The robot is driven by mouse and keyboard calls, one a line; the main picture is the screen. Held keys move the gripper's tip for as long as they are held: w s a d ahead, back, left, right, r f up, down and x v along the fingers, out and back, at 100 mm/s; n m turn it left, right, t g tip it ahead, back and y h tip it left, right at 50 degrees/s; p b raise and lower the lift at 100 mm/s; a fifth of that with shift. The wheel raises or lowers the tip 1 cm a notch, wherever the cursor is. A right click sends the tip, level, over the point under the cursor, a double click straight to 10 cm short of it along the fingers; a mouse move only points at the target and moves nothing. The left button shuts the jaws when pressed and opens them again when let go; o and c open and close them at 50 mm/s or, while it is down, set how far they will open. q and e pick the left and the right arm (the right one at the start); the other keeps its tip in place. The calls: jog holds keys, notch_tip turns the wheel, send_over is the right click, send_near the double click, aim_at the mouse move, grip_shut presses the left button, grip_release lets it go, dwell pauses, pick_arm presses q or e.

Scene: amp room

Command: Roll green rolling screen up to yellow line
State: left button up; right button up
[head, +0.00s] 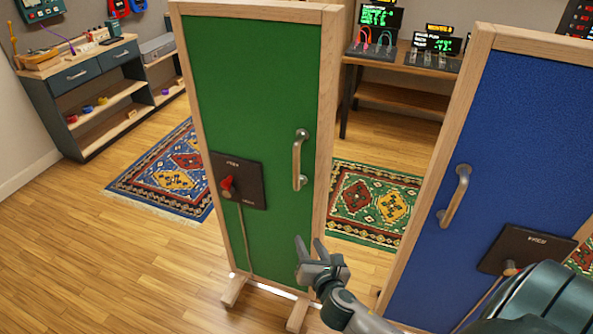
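The green rolling screen (262,75) stands upright in the middle of the head view, a green panel in a pale wooden frame on wooden feet. A metal handle (297,160) is on its right side. A dark plate with a red lever (227,184) is on its left side, with a cord hanging below. My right gripper (309,246) is in front of the screen's lower right, below the handle. Its fingers are apart with nothing between them. My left gripper is out of view. No yellow line shows.
A blue screen (510,150) with its own handle stands close on the right. Patterned rugs, one blue (165,180) and one green (368,205), lie behind. A workbench (85,85) stands at the back left. The wood floor (100,265) at the left front is clear.

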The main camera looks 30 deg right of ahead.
aim_at(297, 163)
notch_tip(297, 163, up, 17)
jog(key=n+t+h, duration=0.1)
jog(key=n+t, duration=0.2)
jog(key=n, duration=0.1)
jog(key=shift+s+r, duration=0.15)
jog(key=shift+s, duration=0.2)
jog(key=shift+w, duration=0.1)
jog(key=p+x, duration=0.2)
jog(key=x, duration=0.6)
jog(key=p+x, duration=0.2)
jog(key=x, duration=0.7)
jog(key=shift+d, duration=0.25)
grip_shut()
